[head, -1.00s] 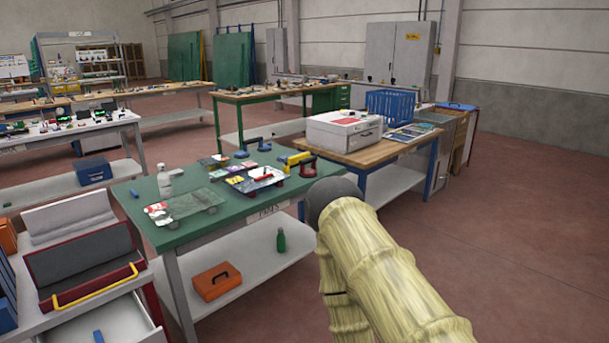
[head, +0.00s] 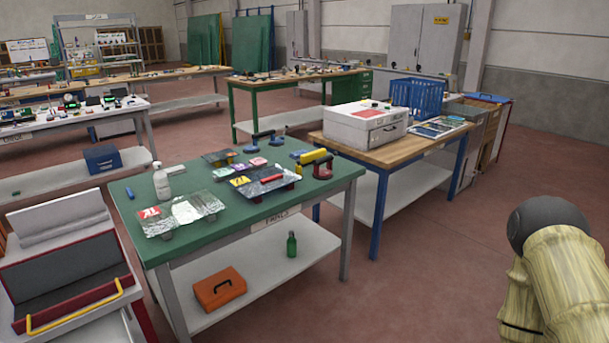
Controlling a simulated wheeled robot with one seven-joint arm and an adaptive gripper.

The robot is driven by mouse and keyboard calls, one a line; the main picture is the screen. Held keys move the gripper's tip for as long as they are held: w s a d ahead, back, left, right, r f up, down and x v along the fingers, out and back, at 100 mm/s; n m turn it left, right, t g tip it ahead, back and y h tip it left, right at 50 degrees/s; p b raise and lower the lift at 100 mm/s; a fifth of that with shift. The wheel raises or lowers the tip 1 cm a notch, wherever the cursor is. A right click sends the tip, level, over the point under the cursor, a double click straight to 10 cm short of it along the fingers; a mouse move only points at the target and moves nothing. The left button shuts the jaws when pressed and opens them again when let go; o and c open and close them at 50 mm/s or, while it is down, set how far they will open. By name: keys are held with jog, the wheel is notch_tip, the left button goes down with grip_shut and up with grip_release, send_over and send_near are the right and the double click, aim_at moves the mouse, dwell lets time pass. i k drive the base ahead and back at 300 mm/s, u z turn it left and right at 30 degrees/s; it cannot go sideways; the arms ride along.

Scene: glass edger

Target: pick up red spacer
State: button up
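A small red block (head: 270,178), which looks like the red spacer, lies on a glass plate on the green-topped bench (head: 215,222). It is small in the head view, so its exact shape is unclear. A red-handled suction lifter (head: 322,168) stands just right of it, and a yellow piece (head: 312,156) lies behind. Part of my arm shows at the lower right, well apart from the bench. My gripper is out of view.
A white spray bottle (head: 161,183) and a second glass plate (head: 185,210) are on the bench's left part. An orange toolbox (head: 219,288) and green bottle (head: 291,244) sit on its lower shelf. A wooden-topped table (head: 400,150) stands right. The floor at right is clear.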

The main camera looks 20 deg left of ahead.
aim_at(269, 179)
jog(key=u, duration=0.25)
jog(key=i, duration=1.1)
jog(key=u, duration=0.55)
jog(key=k, duration=0.25)
jog(key=u, duration=0.3)
